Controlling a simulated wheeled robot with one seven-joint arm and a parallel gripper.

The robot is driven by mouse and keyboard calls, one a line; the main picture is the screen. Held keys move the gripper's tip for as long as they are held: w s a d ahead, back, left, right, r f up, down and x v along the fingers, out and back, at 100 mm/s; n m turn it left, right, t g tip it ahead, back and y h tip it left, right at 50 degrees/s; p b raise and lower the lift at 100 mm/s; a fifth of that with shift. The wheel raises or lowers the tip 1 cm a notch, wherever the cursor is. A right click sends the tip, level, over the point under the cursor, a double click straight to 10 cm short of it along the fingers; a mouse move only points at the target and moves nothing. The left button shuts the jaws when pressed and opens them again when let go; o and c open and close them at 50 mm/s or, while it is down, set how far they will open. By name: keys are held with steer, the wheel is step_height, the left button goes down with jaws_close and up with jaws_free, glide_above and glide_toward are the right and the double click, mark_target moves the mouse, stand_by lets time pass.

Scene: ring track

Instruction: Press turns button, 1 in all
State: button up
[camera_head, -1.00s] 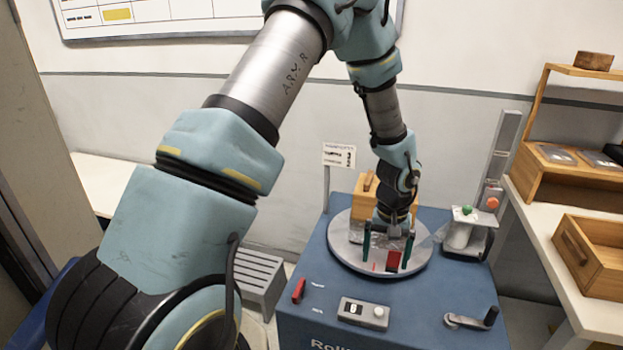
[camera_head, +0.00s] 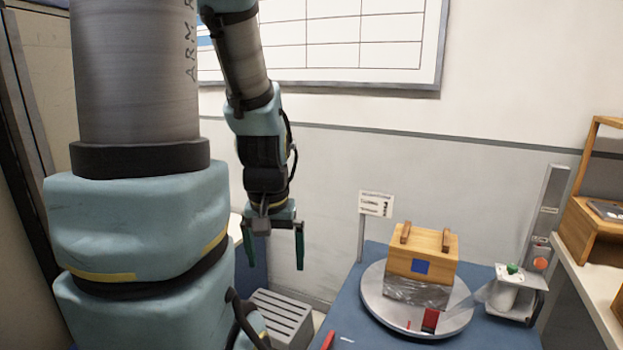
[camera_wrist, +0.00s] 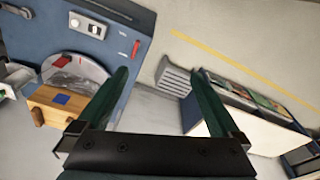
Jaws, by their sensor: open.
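The counter's digit is too small to read there. The button lies outside the head view. My gripper (camera_head: 275,255) is open and empty, hanging fingers down in the air left of the machine. Its two green fingers (camera_wrist: 162,75) are apart in the wrist view, with the button up and left of them.
A wooden box (camera_head: 425,250), partly wrapped in clear film, sits on the round turntable (camera_head: 375,311). A red lever (camera_wrist: 136,47) is near the button panel. A film stand (camera_head: 512,292) is at the right. A slatted grey box (camera_head: 285,318) stands on the floor.

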jaws_close()
stand_by(0.8)
stand_by(0.8)
